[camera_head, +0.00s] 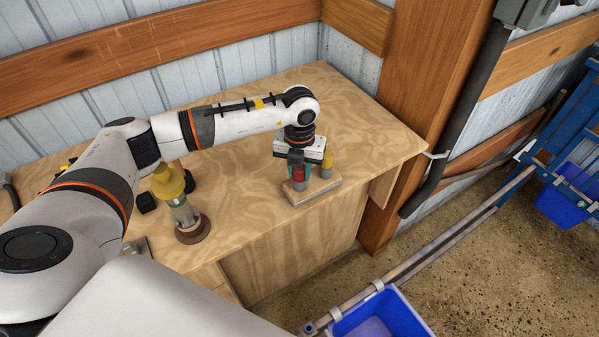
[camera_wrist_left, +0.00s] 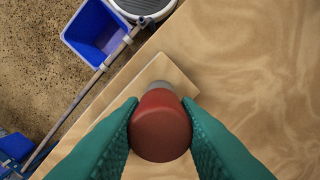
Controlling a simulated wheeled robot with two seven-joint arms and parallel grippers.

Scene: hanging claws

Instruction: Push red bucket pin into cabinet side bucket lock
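The red pin (camera_head: 298,174) stands upright at a small wooden block (camera_head: 322,186) on the wooden cabinet top. My left gripper (camera_head: 299,171) points down over it, with its teal fingers on either side. In the left wrist view the red pin's round top (camera_wrist_left: 160,126) sits between the fingers, which press close on both sides. A blue bucket (camera_head: 408,308) hangs on a metal rail beside the cabinet, with grey clips (camera_head: 378,286) at its rim. I cannot make out which part is the lock. My right gripper is not in view.
A yellow-topped object (camera_head: 168,182) on a round brown base stands further left. Another blue bucket (camera_head: 563,207) hangs at the far right. The cabinet top (camera_head: 240,180) between is clear.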

